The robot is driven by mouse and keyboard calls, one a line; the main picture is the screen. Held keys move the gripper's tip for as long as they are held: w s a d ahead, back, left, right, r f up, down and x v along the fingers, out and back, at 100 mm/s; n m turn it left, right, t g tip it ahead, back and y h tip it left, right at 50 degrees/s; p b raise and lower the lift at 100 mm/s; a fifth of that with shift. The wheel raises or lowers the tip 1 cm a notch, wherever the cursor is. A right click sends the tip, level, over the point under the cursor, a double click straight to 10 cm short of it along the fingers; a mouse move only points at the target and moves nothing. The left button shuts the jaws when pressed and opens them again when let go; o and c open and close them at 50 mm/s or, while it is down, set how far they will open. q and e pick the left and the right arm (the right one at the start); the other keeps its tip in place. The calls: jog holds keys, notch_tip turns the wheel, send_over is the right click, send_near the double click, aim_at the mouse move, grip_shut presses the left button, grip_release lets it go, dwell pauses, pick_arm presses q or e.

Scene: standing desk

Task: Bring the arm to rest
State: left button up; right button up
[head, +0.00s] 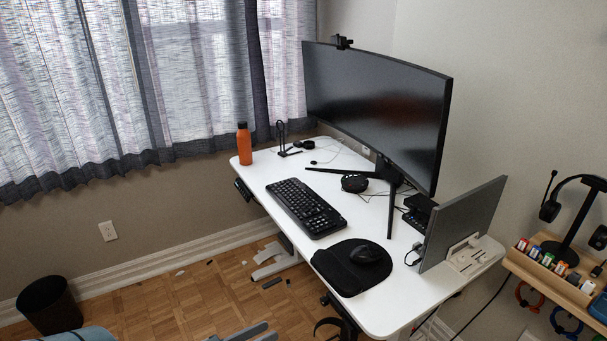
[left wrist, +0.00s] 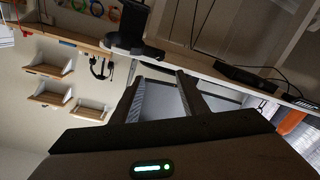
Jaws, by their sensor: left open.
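My left gripper (head: 262,328) shows at the bottom edge of the head view, in front of the desk and over the wooden floor. Only its grey finger ends are in the picture. In the left wrist view its two dark fingers (left wrist: 160,76) stand apart with nothing between them. It is clear of the desk and touches nothing that I can see. My right gripper is in neither view.
The white desk (head: 268,176) holds a keyboard (head: 305,207), a mouse (head: 365,254) on a black pad, an orange bottle (head: 244,145) and a large monitor (head: 375,105). A bin (head: 48,303) stands at left.

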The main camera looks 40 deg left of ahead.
pick_arm(q)
notch_tip(320, 180, down, 14)
jog(key=s+d+r+g+y, duration=0.1)
jog(key=s+d+g+y, duration=0.1)
jog(key=d+y, duration=0.1)
jog(key=s+d+f+m+g, duration=0.2)
jog(key=s+d+f, duration=0.3)
jog(key=d+f, duration=0.6)
jog(key=s+d+f+m+g, duration=0.2)
jog(key=s+d+f+g, duration=0.3)
jog(key=d+f, duration=0.6)
notch_tip(320, 180, down, 2)
jog(key=shift+s+d+f+y, duration=0.1)
jog(key=shift+s+d+y, duration=0.1)
jog(key=shift+s+y, duration=0.3)
